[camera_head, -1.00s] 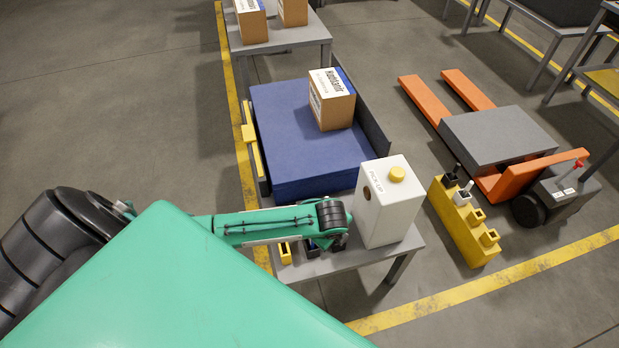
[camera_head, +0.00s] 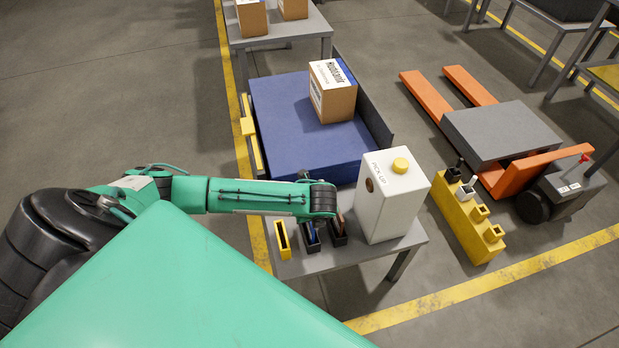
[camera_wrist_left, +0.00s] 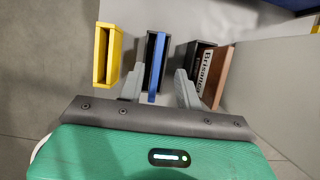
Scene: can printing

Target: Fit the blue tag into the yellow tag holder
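The blue tag (camera_wrist_left: 157,66) stands in the middle black holder (camera_wrist_left: 150,50) in the left wrist view; it also shows as a thin blue strip in the head view (camera_head: 314,231). The yellow tag holder (camera_wrist_left: 106,55) is to its left and looks empty; in the head view it stands at the table's left edge (camera_head: 283,240). My left gripper (camera_wrist_left: 160,72) is open, with one finger on each side of the blue tag and gaps on both sides. Whether the fingers are level with the tag is unclear. My right gripper is out of view.
A second black holder (camera_wrist_left: 200,58) with a lettered tag and a brown piece is close right of the gripper. A white box with a yellow button (camera_head: 392,200) stands on the same grey table (camera_head: 345,262). A yellow block with sockets (camera_head: 462,222) stands further right.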

